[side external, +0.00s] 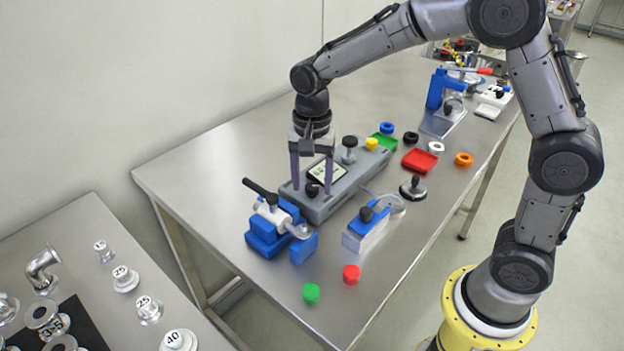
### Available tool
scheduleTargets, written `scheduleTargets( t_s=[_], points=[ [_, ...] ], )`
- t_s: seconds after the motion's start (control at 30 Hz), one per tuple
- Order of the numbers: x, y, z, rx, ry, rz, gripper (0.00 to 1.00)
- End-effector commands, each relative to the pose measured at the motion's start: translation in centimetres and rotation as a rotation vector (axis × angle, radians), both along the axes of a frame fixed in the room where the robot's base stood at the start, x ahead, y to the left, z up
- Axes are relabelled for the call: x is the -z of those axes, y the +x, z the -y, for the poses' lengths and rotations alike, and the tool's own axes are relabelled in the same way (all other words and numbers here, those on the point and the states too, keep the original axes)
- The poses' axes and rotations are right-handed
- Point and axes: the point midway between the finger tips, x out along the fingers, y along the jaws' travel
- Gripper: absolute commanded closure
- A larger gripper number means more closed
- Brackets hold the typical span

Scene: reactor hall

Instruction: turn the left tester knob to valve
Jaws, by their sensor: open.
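The tester (345,185) is a grey box with a small display (327,169) on its top, standing on the steel table. Its left knob (312,190) is black and low, at the left end of the box. A second, taller black knob (349,143) stands further right on the tester. I cannot tell whether the fingers touch the knob. The knob's pointer and any markings, including valve, are too small to read.
A blue vise (268,232) with a black handle stands just left of the tester. A blue-topped block (368,224) is in front. Green (311,293) and red (351,274) caps lie near the front edge. Red (419,160) and green (384,141) trays lie to the right.

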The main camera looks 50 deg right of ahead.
Motion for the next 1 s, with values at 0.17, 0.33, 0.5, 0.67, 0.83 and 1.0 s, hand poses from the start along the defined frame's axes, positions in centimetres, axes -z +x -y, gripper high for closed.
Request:
scheduleTargets(
  t_s=[0.17, 0.33, 0.5, 0.67, 0.83, 1.0],
  points=[
    [-0.2, 0.0, 0.0, -0.001, 0.0, 0.0, 0.34],
    [-2.1, 0.1, 0.0, -0.001, 0.0, 0.004, 0.34],
    [-5.7, 0.1, 0.0, -0.001, 0.001, 0.005, 0.34],
    [-9.2, 0.1, 0.0, 0.0, 0.001, 0.005, 0.34],
    [-12.0, 0.1, 0.0, 0.0, 0.0, 0.002, 0.34],
    [-13.5, 0.0, 0.0, 0.0, 0.0, 0.001, 0.34]
  ],
)
